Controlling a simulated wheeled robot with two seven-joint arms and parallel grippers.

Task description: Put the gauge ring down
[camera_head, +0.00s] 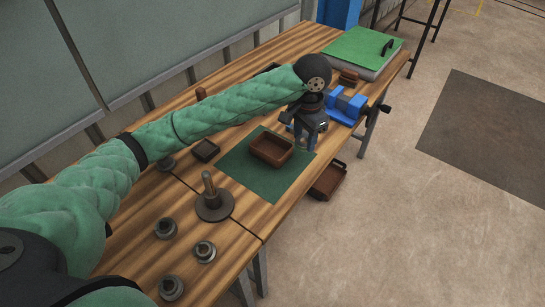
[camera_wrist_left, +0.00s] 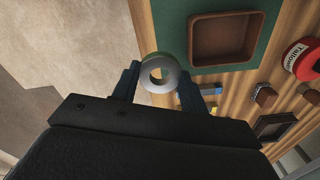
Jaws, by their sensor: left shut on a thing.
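The gauge ring (camera_wrist_left: 171,70) is a pale grey metal ring, seen in the left wrist view between the fingers of my left gripper (camera_wrist_left: 158,82), which is shut on it. In the head view my left gripper (camera_head: 309,128) hangs over the table near its right edge, just beyond the tray; the ring cannot be made out there. A brown tray (camera_head: 272,163) lies on the green mat (camera_head: 238,177). The tray (camera_wrist_left: 192,40) is above and right of the ring in the wrist view. My right gripper is not in view.
A post on a round base (camera_head: 214,207) and several grey collars (camera_head: 204,252) stand nearer on the wooden table. A blue vise (camera_head: 345,107) is beyond the gripper. A brown bin (camera_head: 328,184) hangs below the table edge. A red tin (camera_wrist_left: 302,62) shows in the wrist view.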

